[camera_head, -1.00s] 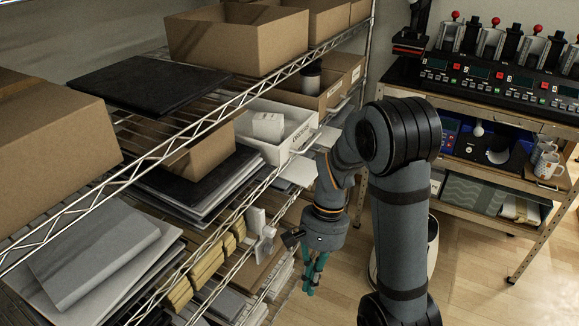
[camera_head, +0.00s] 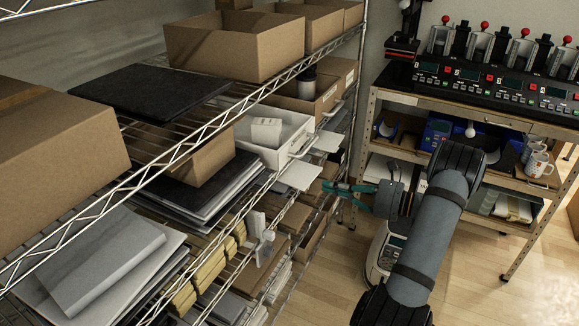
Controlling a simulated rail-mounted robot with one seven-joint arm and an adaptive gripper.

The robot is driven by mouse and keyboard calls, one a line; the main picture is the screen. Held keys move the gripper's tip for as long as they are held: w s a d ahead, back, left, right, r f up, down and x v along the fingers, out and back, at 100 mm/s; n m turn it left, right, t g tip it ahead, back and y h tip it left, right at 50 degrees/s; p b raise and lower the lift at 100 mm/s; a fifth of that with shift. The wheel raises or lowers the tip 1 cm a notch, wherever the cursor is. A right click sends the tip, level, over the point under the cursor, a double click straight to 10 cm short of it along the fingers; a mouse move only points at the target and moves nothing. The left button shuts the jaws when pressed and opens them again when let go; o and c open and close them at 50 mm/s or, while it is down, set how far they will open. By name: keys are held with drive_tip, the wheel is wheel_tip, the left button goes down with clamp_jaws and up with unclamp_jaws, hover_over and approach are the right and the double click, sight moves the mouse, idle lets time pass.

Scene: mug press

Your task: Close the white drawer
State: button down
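The white drawer (camera_head: 259,152) is an open-topped white bin on the wire shelf, left of centre. It holds a small white box (camera_head: 266,131). Its labelled front with a pale handle faces right, and its front end stands out towards the aisle. My gripper (camera_head: 337,189), with teal fingers, points left towards the shelf. In the picture it is below and to the right of the drawer's front, apart from it. Nothing shows between the fingers, but they are small and partly overlap, so I cannot tell how far apart they are.
White plates (camera_head: 298,175) stick out from the shelf between the drawer and my gripper in the picture. Cardboard boxes (camera_head: 236,45) stand above and behind. At right is a workbench (camera_head: 470,105) with mug presses and mugs (camera_head: 538,165). The wooden floor (camera_head: 465,285) is clear.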

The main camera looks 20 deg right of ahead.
drive_tip(key=r+p+x, duration=0.1)
drive_tip(key=p+x, duration=0.1)
drive_tip(key=x, duration=0.5)
drive_tip(key=r+p+x, duration=0.1)
drive_tip(key=p+x, duration=0.2)
drive_tip(key=x, duration=0.4)
drive_tip(key=shift+w+d+r+t, duration=0.3)
drive_tip(key=shift+w+r+t, duration=0.1)
